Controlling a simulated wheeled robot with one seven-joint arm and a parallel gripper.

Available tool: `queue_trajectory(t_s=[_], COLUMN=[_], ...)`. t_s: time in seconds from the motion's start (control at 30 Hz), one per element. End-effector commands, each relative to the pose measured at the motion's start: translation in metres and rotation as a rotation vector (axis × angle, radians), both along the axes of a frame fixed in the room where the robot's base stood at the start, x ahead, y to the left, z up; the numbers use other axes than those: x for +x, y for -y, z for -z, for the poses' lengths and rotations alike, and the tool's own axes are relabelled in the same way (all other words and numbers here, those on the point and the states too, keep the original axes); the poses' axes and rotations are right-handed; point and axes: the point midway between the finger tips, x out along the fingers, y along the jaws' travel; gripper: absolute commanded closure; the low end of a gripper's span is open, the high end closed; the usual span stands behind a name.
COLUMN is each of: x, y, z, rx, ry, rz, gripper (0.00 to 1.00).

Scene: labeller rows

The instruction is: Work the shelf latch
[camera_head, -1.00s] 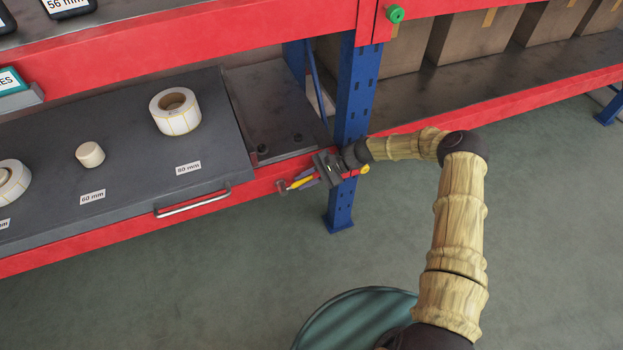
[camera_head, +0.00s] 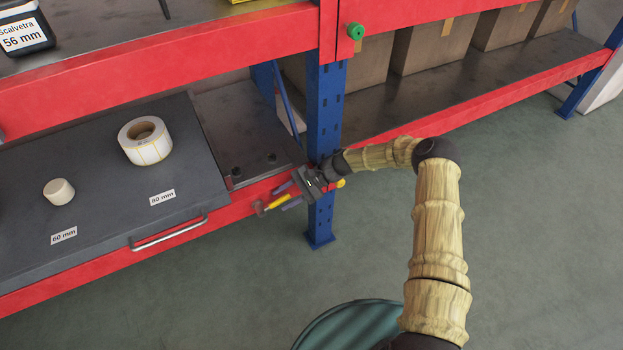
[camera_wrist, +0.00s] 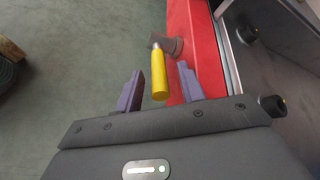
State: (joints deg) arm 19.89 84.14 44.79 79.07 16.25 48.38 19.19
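The shelf latch has a yellow handle (camera_head: 278,201) on a grey pivot (camera_head: 258,207), set on the front of the red shelf beam. In the wrist view the yellow handle (camera_wrist: 159,76) points back toward my palm from the grey pivot (camera_wrist: 168,45). My gripper (camera_head: 287,195) is at the handle, just left of the blue post. In the wrist view my gripper (camera_wrist: 159,85) is open, with one purple finger on each side of the handle and a gap on both sides. The exact depth of the fingers along the handle is hard to tell.
The blue post (camera_head: 325,130) stands close behind my wrist. A dark board (camera_head: 95,185) with a metal handle (camera_head: 170,233), a label roll (camera_head: 146,140) and a small white roll (camera_head: 59,192) lies left. A green knob (camera_head: 356,31) is above. Open floor lies in front.

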Motion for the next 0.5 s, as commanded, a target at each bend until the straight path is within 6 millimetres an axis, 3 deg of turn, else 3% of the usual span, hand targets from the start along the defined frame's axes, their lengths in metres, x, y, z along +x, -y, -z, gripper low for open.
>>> queue_trajectory(t_s=[0.5], x=[0.027], y=[0.083], z=[-0.049], rx=[-0.002], ry=[0.002], rz=[0.001], gripper=[0.61])
